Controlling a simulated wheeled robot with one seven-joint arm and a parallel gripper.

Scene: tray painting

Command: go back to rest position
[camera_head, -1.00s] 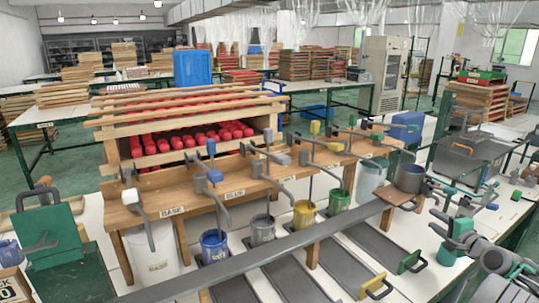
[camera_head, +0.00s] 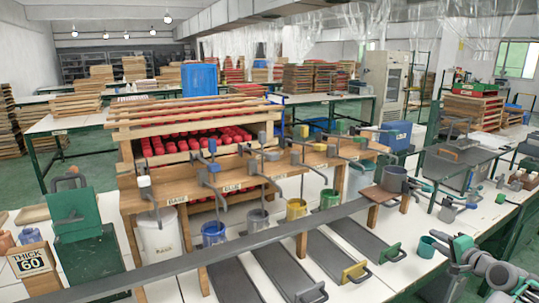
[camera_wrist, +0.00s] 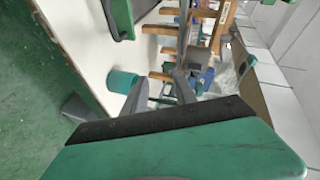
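My gripper (camera_head: 447,248) is at the lower right of the head view, beside a turquoise cup (camera_head: 427,247) on the white table. In the wrist view, my gripper's two grey fingers (camera_wrist: 160,90) stand apart with nothing held between them. The turquoise cup (camera_wrist: 123,80) stands beyond the left finger, upper left of it. The green part of my wrist fills the bottom of that view. In the head view my fingertips are small and partly hidden by my arm.
A wooden rack (camera_head: 225,178) with paint buckets below, including a blue one (camera_head: 214,233) and a yellow one (camera_head: 297,208), stands left of my arm. A grey pot (camera_head: 395,179) sits on a wooden stand. A grey bar (camera_head: 250,235) crosses in front. Trays with handles lie on the table.

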